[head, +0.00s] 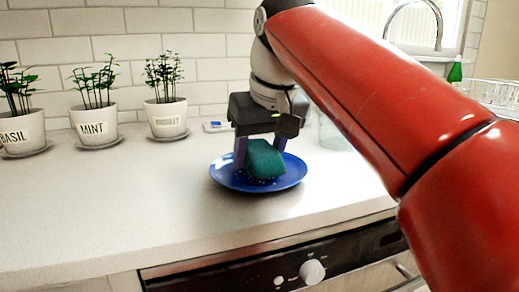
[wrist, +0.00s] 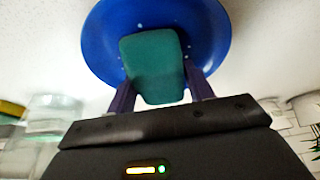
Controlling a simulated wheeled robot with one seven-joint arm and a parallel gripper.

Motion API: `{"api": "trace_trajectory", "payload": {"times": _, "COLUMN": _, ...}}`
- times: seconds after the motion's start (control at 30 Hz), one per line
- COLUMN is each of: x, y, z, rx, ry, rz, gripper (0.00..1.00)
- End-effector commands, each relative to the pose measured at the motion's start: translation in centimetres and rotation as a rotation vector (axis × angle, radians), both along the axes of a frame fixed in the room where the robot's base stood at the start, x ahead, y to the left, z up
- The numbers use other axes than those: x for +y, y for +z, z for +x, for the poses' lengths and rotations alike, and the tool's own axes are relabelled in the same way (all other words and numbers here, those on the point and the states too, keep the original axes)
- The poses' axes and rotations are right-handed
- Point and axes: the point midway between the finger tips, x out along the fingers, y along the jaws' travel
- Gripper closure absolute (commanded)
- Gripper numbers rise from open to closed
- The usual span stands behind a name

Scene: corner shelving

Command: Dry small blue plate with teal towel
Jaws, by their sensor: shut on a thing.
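The small blue plate (head: 228,178) lies flat on the white counter, with a few pale specks like water drops on its surface. The teal towel (head: 265,160) is a folded, block-like pad between the fingers of my gripper (head: 262,158), over the plate. My gripper points down and is shut on the towel. In the wrist view the towel (wrist: 153,65) covers the middle of the plate (wrist: 100,38), and pale specks show beside it. The towel appears to touch the plate, but I cannot tell how firmly.
Potted herbs labelled basil (head: 22,132), mint (head: 93,122) and a third (head: 166,117) stand left along the tiled wall. Clear glass (head: 334,132) stands behind my arm. A dish rack (head: 492,94) is far right. The counter left of the plate is clear.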

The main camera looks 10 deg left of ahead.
Motion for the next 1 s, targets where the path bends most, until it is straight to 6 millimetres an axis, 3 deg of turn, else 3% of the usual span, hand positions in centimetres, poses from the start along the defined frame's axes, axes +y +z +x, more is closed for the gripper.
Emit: {"api": "trace_trajectory", "payload": {"times": 1.0, "x": 0.2, "y": -0.8, "z": 0.8, "rx": 0.0, "ry": -0.001, "rz": -0.001, "gripper": 0.66}}
